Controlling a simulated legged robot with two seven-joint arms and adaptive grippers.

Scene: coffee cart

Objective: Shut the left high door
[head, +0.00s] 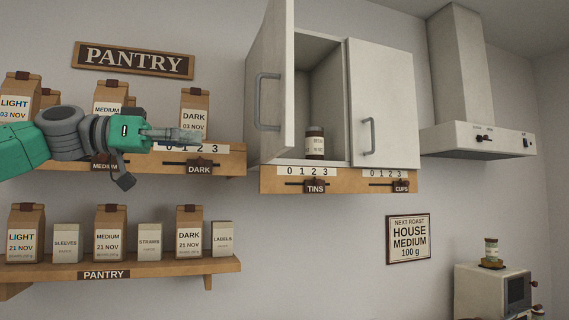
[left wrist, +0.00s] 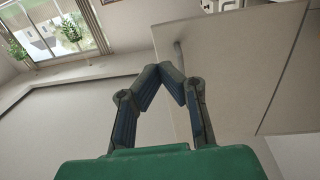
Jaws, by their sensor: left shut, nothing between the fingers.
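The left high door (head: 270,83) of the white wall cupboard stands open, swung out toward me, with a grey bar handle (head: 267,102) on its face. A tin (head: 315,143) stands inside the open left compartment. The right door (head: 383,105) is closed. My left gripper (head: 193,136) is shut and empty, to the left of the open door and apart from it, in front of the upper pantry shelf. In the left wrist view its fingertips (left wrist: 172,72) meet, with a pale panel and a bar handle behind them. My right gripper is not in view.
Coffee bags (head: 195,110) stand on the upper shelf behind my left gripper. A lower pantry shelf (head: 150,268) holds bags and boxes. A label board (head: 340,181) runs under the cupboard. A range hood (head: 478,139) hangs to the right.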

